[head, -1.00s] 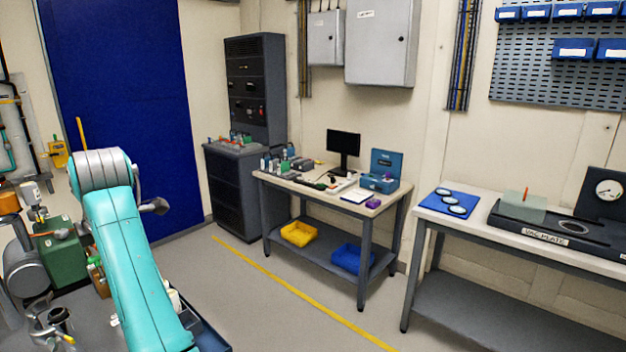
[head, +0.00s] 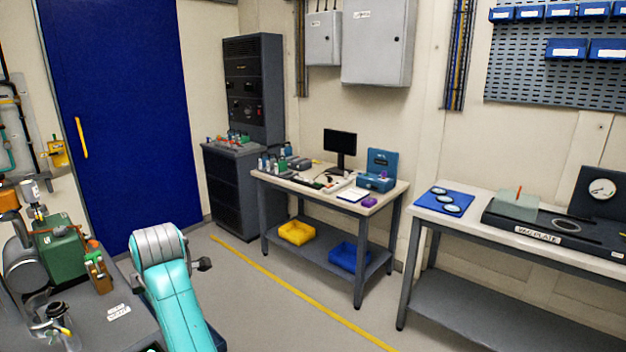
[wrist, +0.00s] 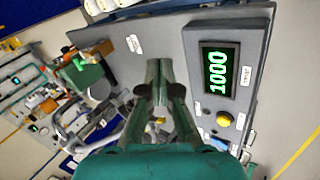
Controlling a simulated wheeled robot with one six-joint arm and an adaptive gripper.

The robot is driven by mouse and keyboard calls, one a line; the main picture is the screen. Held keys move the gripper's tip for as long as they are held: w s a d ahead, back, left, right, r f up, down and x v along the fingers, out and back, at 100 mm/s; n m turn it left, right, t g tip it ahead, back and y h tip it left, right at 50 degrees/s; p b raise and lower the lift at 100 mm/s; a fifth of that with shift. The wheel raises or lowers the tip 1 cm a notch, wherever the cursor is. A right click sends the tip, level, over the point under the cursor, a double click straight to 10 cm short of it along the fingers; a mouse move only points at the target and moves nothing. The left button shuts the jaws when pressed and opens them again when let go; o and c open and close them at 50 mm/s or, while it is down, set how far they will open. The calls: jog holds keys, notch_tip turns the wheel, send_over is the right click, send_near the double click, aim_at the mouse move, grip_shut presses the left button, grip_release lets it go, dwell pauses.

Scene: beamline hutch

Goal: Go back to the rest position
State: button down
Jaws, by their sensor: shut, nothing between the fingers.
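My gripper (wrist: 159,72) shows in the wrist view with its two dark green fingers together and nothing between them. It hangs over a grey bench top (wrist: 185,38), apart from the things on it as far as I can tell. In the head view my teal arm is low at the bottom, right of the same bench (head: 95,325); the gripper cannot be made out there. A green digital display (wrist: 220,72) reading 1000 and a yellow button (wrist: 225,119) lie right of the fingers in the wrist view.
A green machine (head: 62,248) and an orange-brown holder (head: 97,268) stand on the bench at left. A table (head: 385,197) with a monitor (head: 341,142) and a workbench (head: 470,213) with a dial gauge (head: 602,188) stand along the wall. The floor (head: 300,270) between is clear.

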jog(key=s+d+f+m+t, duration=0.1)
jog(key=d+f+m, duration=0.2)
jog(key=d+f, duration=0.7)
jog(key=s+d+f+m+t, duration=0.1)
jog(key=d+f+m, duration=0.35)
jog(key=f, duration=0.85)
jog(key=s+d+f+m+t+h, duration=0.1)
jog(key=s+d+f+m, duration=0.1)
jog(key=s+d+f, duration=0.55)
jog(key=s+d+f+m+t, duration=0.2)
jog(key=s+d+f, duration=0.3)
jog(key=d, duration=0.6)
jog(key=s+d+r+m+t+h, duration=0.1)
jog(key=s+d+m, duration=0.2)
jog(key=s+d, duration=0.55)
jog(key=s+d+r+m+t, duration=0.1)
jog(key=s+d+m, duration=0.35)
jog(key=s, duration=0.75)
jog(key=s+d+r+m+t+h, duration=0.1)
jog(key=s+d+r+m, duration=0.2)
jog(key=s+r, duration=0.5)
jog(key=s+d+r+m+t+h, duration=0.1)
jog(key=s+d+r+m+t, duration=0.1)
jog(key=s+r, duration=0.7)
jog(key=shift+s+d+m+h, duration=0.4)
jog(key=shift+s+d+m, duration=0.25)
jog(key=shift+d, duration=0.25)
